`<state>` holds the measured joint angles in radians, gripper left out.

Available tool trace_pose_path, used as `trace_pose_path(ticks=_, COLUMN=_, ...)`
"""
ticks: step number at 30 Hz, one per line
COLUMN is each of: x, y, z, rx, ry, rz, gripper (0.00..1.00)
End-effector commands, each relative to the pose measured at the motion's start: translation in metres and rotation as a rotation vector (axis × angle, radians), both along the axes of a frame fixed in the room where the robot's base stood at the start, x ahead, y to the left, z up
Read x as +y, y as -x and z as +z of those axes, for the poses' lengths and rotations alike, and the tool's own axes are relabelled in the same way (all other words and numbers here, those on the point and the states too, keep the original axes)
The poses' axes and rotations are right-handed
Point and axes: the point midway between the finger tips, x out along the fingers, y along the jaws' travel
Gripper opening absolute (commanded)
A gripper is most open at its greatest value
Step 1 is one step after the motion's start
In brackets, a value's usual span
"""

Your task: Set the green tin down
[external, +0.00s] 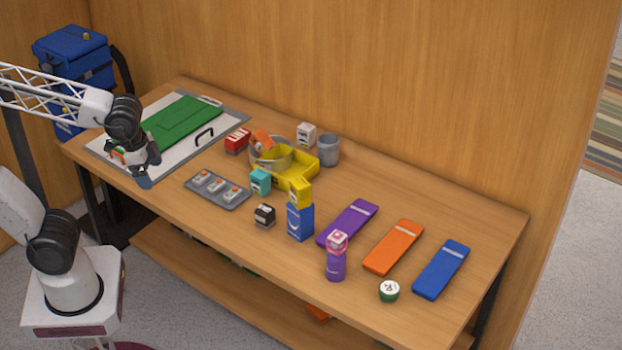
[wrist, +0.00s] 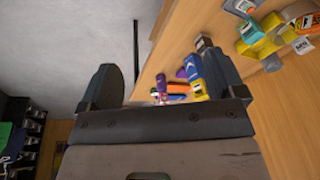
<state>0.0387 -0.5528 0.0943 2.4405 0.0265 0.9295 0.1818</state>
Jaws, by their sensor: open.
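A small round green tin (external: 389,291) with a white marked lid sits upright on the table near its front right, beside a blue flat pad. I cannot pick it out for sure in the wrist view. My gripper (external: 138,170) is far from it, above the left end of the table by the white tray. In the wrist view my gripper (wrist: 160,85) has its two fingers wide apart and nothing between them. A small orange and green thing (external: 117,154) shows partly behind the gripper, and I cannot tell what it is.
The wooden table (external: 250,265) holds a white tray (external: 215,140) with a green panel, a grey button panel (external: 218,190), a yellow bin (external: 300,170), a grey cup (external: 328,150), a blue box (external: 300,222) and a purple can (external: 336,265). Purple, orange (external: 393,247) and blue pads lie right.

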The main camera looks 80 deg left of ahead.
Motion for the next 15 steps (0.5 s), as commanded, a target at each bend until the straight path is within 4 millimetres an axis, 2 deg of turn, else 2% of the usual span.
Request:
trace_pose_path(ticks=3, x=0.004, y=0.027, z=-0.009, rx=-0.003, ry=0.034, rz=0.1, gripper=0.89)
trace_pose_path(ticks=6, x=0.005, y=0.042, z=-0.015, rx=-0.003, ry=0.055, rz=0.158, gripper=0.89)
trace_pose_path(ticks=10, x=0.006, y=0.052, z=-0.019, rx=-0.001, ry=0.07, rz=0.199, gripper=0.89)
trace_pose_path(ticks=15, x=0.006, y=0.054, z=-0.02, rx=-0.001, ry=0.073, rz=0.208, gripper=0.89)
